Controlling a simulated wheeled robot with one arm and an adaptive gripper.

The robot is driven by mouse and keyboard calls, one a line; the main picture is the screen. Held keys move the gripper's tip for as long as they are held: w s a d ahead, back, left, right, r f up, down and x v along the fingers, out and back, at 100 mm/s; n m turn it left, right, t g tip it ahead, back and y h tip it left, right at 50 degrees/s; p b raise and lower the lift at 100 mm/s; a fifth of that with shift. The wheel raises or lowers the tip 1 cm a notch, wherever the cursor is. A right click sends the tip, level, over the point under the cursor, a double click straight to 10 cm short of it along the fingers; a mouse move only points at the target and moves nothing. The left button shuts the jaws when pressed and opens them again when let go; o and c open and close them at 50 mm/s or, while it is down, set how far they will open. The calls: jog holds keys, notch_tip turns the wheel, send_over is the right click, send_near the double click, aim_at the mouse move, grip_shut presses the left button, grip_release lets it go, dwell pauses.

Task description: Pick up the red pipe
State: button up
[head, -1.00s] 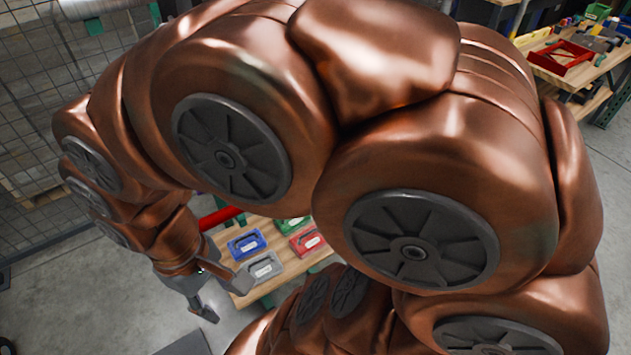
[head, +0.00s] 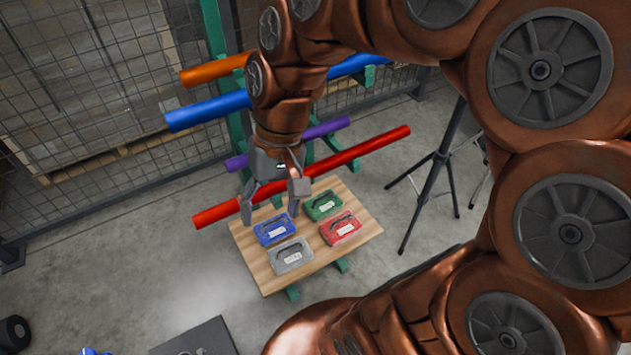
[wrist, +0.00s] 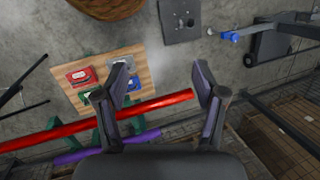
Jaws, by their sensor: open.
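The red pipe (head: 355,154) is long and lies slantwise in the head view, the lowest of several pipes at a green rack. In the wrist view the red pipe (wrist: 160,104) crosses below the gap between my fingers, its right end near the right finger. My gripper (head: 272,207) is open, with its fingers pointing down around the pipe's left half in the head view. It hides a short stretch of the pipe there. In the wrist view my gripper (wrist: 162,78) is empty and wide open. Whether the fingers touch the pipe I cannot tell.
A purple pipe (head: 330,129), a blue pipe (head: 205,112) and an orange pipe (head: 210,70) lie behind. A wooden table (head: 352,238) with several coloured strapped totes stands in front. A black tripod (head: 440,165) stands at right. A mesh fence (head: 110,85) is behind.

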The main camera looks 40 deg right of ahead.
jog(key=w+d+f+m+t+y+b, duration=0.1)
jog(key=w+d+f+m+y+b, duration=0.35)
jog(key=w, duration=0.45)
jog(key=m+t+y+b, duration=0.1)
jog(key=m+t+b, duration=0.5)
jog(key=m+b, duration=0.5)
send_near(319, 168)
notch_tip(319, 168, down, 3)
jog(key=w+a+n+b, duration=0.1)
jog(key=a+n+b, duration=0.1)
jog(key=shift+w+f+m, duration=0.1)
jog(key=shift+w+m, duration=0.15)
jog(key=shift+a+r+b+x, duration=0.15)
jog(key=shift+b+x, duration=0.2)
jog(key=shift+x, duration=0.9)
jog(key=shift+r+b+x, duration=0.1)
jog(key=shift+b+x, duration=0.25)
jog(key=shift+x, duration=0.85)
jog(key=shift+a+r+b+x, duration=0.15)
jog(key=shift+b+x, duration=0.2)
jog(key=shift+x, duration=0.9)
jog(key=shift+w+d, duration=0.1)
jog(key=shift+w, duration=0.05)
jog(key=shift+c, duration=0.2)
grip_shut()
